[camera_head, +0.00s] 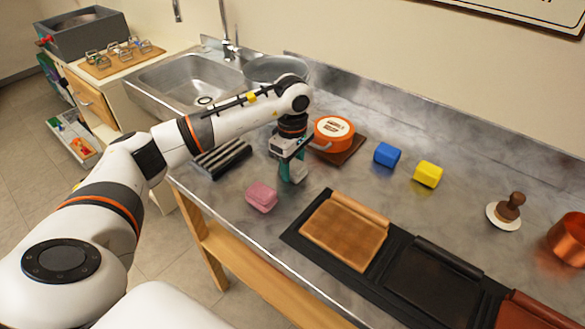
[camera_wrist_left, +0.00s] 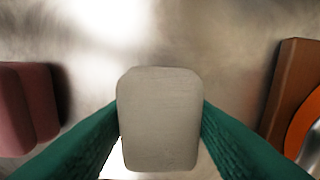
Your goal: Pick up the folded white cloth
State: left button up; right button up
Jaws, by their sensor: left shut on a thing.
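The folded white cloth (camera_wrist_left: 160,120) shows as a pale grey-white rounded block in the left wrist view, between the green fingers of my left gripper (camera_wrist_left: 160,140). Both fingers press on its sides. In the head view my left gripper (camera_head: 293,172) points down over the metal counter, between the pink folded cloth and the orange round tin. The white cloth (camera_head: 298,173) shows there only as a small pale patch between the fingers. I cannot tell whether it touches the counter. My right gripper is not in view.
A pink cloth (camera_head: 262,196) lies to the left of the gripper, and an orange tin (camera_head: 333,129) on a brown board stands behind it. Blue (camera_head: 387,154) and yellow (camera_head: 428,173) cloths lie to the right. Leather pieces on a black mat (camera_head: 308,247) occupy the front.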

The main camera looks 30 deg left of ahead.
aim_at(292, 163)
pick_arm(q)
jog(key=shift+r+b, duration=0.4)
jog(key=shift+r, duration=4.65)
